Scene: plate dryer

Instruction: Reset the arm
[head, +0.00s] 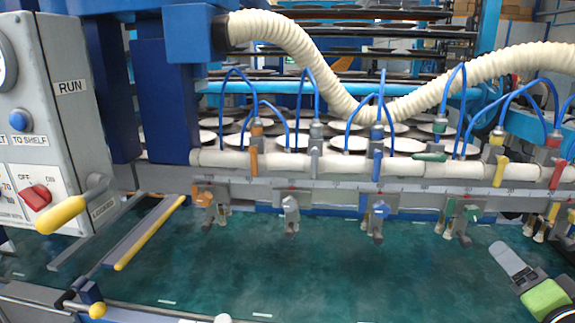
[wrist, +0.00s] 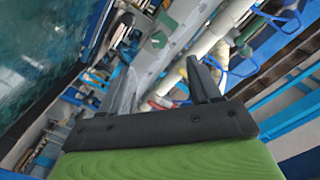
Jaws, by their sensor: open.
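My gripper (wrist: 160,90) shows in the wrist view with its two dark fingers spread apart and nothing between them. Its green and black housing fills the bottom of that view. My gripper appears apart from these parts.
A grey control box (head: 40,110) with a RUN label, red switch and yellow-tipped lever stands at the left. Racks with white plates (head: 290,142) lie behind the pipe. A ribbed cream hose (head: 330,75) arches above. The green bed (head: 300,265) is largely clear.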

